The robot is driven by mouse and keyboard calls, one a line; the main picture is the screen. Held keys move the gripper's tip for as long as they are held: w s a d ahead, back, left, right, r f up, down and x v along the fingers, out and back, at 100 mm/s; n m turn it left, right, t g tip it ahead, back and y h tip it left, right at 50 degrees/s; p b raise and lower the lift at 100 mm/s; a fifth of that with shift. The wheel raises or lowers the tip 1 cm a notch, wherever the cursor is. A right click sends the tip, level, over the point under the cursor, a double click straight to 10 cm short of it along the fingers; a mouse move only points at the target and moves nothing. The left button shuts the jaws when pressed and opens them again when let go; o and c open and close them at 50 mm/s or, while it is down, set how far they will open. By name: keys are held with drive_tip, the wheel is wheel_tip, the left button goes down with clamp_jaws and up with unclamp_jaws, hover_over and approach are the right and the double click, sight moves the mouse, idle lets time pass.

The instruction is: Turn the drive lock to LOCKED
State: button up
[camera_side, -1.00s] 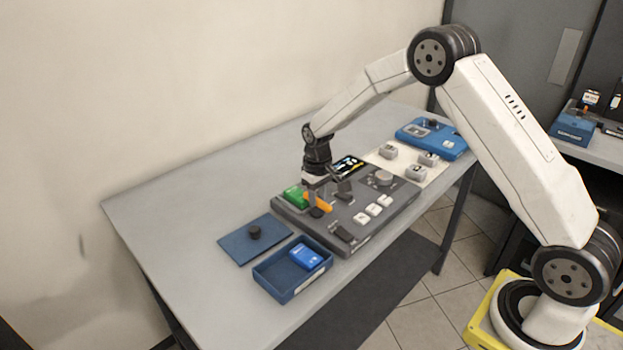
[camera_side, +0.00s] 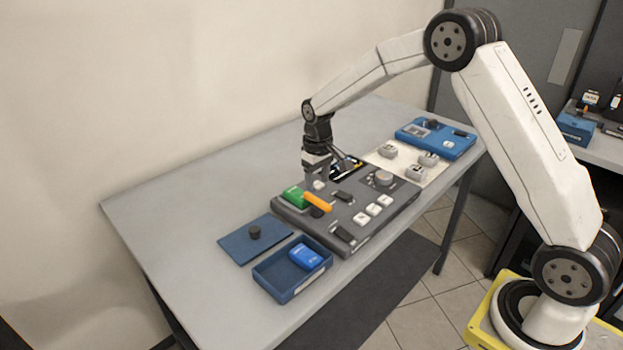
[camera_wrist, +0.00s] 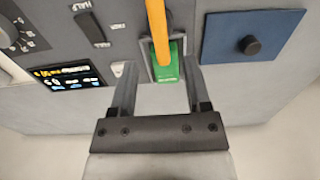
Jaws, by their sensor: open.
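An orange lever (camera_side: 318,202) lies across the grey control panel (camera_side: 364,232), above a green plate (camera_side: 293,196). In the wrist view the orange lever (camera_wrist: 157,30) runs from the top edge down over the green plate (camera_wrist: 168,68). No lock label is readable. My gripper (camera_side: 332,174) is over the back edge of the panel, behind the lever. In the wrist view my gripper (camera_wrist: 160,68) is open and empty, its fingers on either side of the green plate and apart from the lever.
The panel also carries dark switches (camera_side: 343,233), white buttons (camera_side: 372,209), a dial (camera_side: 383,178) and a lit display (camera_wrist: 68,76). A blue plate with a black knob (camera_side: 254,233) and a blue tray (camera_side: 283,287) holding a blue box lie left. The table's left part is clear.

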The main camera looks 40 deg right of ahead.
drive_tip(key=shift+r, duration=1.25)
drive_tip(key=shift+s+a+r, duration=0.1)
drive_tip(key=shift+s+a, duration=0.05)
drive_tip(key=shift+s, duration=0.2)
drive_tip(key=s+a+t, duration=0.1)
drive_tip(key=s+a, duration=0.1)
drive_tip(key=s, duration=0.9)
drive_tip(key=s+a+t, duration=0.1)
drive_tip(key=s+a, duration=0.2)
drive_tip(key=s, duration=0.8)
drive_tip(key=shift+t, duration=0.3)
